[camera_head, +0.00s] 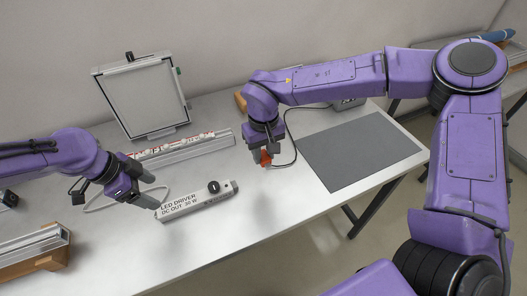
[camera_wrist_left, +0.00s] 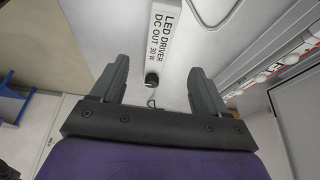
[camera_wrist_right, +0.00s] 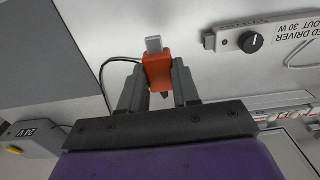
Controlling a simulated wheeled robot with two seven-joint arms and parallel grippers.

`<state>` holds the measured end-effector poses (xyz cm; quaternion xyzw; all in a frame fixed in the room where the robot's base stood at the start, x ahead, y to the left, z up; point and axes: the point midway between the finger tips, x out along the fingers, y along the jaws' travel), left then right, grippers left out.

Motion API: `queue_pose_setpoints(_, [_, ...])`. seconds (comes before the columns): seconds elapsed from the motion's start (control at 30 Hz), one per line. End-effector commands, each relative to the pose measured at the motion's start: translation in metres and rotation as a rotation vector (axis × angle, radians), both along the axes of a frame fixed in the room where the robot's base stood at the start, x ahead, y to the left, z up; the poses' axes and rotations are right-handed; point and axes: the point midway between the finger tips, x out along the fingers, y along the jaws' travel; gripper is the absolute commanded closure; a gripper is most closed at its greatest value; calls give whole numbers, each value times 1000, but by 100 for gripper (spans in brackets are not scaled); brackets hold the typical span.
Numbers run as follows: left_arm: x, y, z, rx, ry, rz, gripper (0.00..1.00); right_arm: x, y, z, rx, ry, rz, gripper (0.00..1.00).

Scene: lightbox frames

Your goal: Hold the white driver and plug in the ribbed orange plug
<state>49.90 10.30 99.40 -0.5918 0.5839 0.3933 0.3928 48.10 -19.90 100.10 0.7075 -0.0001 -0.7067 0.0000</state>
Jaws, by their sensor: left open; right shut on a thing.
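The white driver (camera_head: 196,201), marked "LED DRIVER DC OUT 30 W", lies on the table with a black knob on top; it also shows in the left wrist view (camera_wrist_left: 165,35) and the right wrist view (camera_wrist_right: 285,33). My left gripper (camera_head: 150,192) is open and empty, just left of the driver's left end; its fingers show apart in the left wrist view (camera_wrist_left: 155,88). My right gripper (camera_wrist_right: 160,88) is shut on the orange plug (camera_wrist_right: 157,72), whose pale metal tip points away from the fingers. The plug (camera_head: 265,158) is above the table, apart from the driver. Its ribs are too small to tell.
A black cable runs from the plug toward a grey box marked 24 V (camera_wrist_right: 28,135). A grey mat (camera_head: 360,150) lies at the table's right. Behind the driver are a rail with a red-and-white strip (camera_head: 185,147) and a framed panel (camera_head: 143,95). The table's front is clear.

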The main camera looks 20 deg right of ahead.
Motion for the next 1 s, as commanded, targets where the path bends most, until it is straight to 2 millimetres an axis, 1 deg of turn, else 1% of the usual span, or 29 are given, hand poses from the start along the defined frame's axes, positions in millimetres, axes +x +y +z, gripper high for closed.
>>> queue_pose_setpoints(0.7, [-1, -37, -92, 0, 5, 4, 26, 0, 0, 0, 0, 0, 0, 99])
queue_pose_setpoints(0.8, [-1, -41, -100, 0, 6, 4, 26, 0, 0, 0, 0, 0, 0, 99])
queue_pose_setpoints(1.0, [0, -44, -107, -1, 5, 6, 26, 0, 0, 0, 0, 0, 0, 99])
